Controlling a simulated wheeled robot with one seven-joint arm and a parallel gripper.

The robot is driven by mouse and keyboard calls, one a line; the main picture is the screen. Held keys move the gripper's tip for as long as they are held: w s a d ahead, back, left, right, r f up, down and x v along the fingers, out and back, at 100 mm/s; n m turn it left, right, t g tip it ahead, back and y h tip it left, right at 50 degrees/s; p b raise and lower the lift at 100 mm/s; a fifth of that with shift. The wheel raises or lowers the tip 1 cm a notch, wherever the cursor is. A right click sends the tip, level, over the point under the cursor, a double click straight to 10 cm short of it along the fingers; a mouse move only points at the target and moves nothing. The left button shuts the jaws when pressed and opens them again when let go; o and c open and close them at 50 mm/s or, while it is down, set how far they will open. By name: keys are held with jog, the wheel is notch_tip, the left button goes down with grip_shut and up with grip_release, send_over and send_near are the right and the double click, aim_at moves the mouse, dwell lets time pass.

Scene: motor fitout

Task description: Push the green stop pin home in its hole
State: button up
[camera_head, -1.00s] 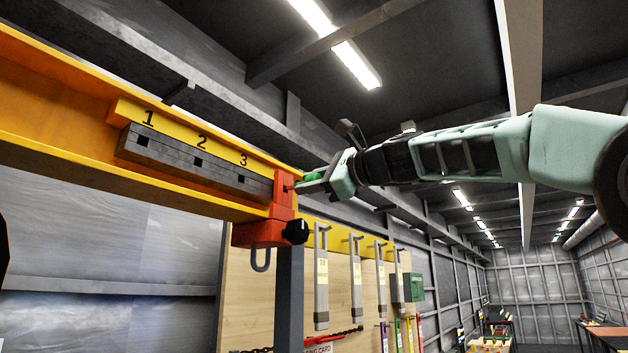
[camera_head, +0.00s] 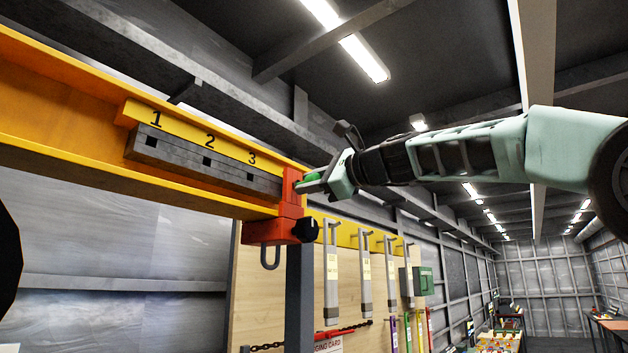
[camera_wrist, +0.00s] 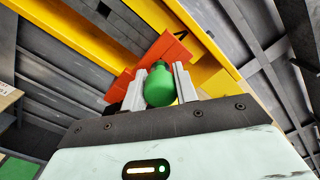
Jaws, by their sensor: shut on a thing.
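The green stop pin (camera_wrist: 160,84) is held between the two fingers of my gripper (camera_wrist: 158,88) in the wrist view. My gripper also shows in the head view (camera_head: 318,184), with a bit of green pin (camera_head: 308,178) at its tip. The pin points at the red trolley block (camera_head: 289,190) at the right end of the dark rail bar. In the head view the fingertips are right beside the block. The hole itself is hidden, and I cannot tell how deep the pin sits. The red block also shows behind the pin in the wrist view (camera_wrist: 150,60).
The dark bar (camera_head: 190,160) with square holes lies under a yellow strip (camera_head: 190,131) numbered 1, 2, 3. A yellow beam (camera_head: 60,140) runs left. Below, grey tools hang on a board (camera_head: 332,280) beside a grey post (camera_head: 299,290).

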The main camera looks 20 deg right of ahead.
jog(key=shift+w+a, duration=0.25)
jog(key=shift+w, duration=0.05)
jog(key=o, duration=1)
jog(key=shift+o, duration=0.2)
jog(key=shift+s+d, duration=0.1)
jog(key=shift+s+d+f, duration=0.1)
jog(key=shift+s+d, duration=0.1)
jog(key=b+v, duration=0.8)
jog(key=v, duration=0.8)
jog(key=shift+s+d, duration=0.2)
jog(key=shift+s, duration=0.1)
